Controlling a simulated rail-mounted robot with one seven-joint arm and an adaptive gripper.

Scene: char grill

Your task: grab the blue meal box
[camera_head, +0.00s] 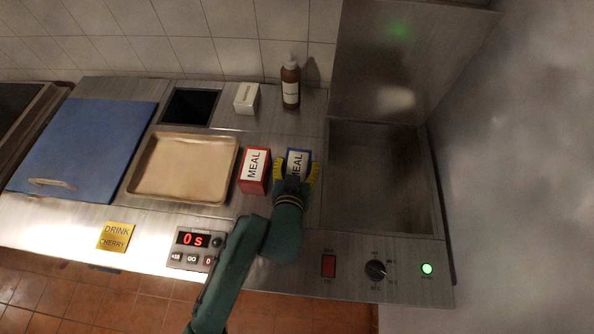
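The blue meal box (299,157) stands on the steel counter, its white label reading "MEAL" partly covered by my gripper. My gripper (296,171) has one yellow fingertip at the left side of the blue box and one at its right side. The fingers are spread about as wide as the box. I cannot tell whether they press on it or only stand around it. The near part of the box is hidden behind my gripper.
A red meal box (254,171) stands close to the left of my gripper. A tray (134,178), a blue board (85,145), a white box (246,98) and a brown bottle (290,82) are also on the counter. A recessed steel basin (385,185) lies to the right.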

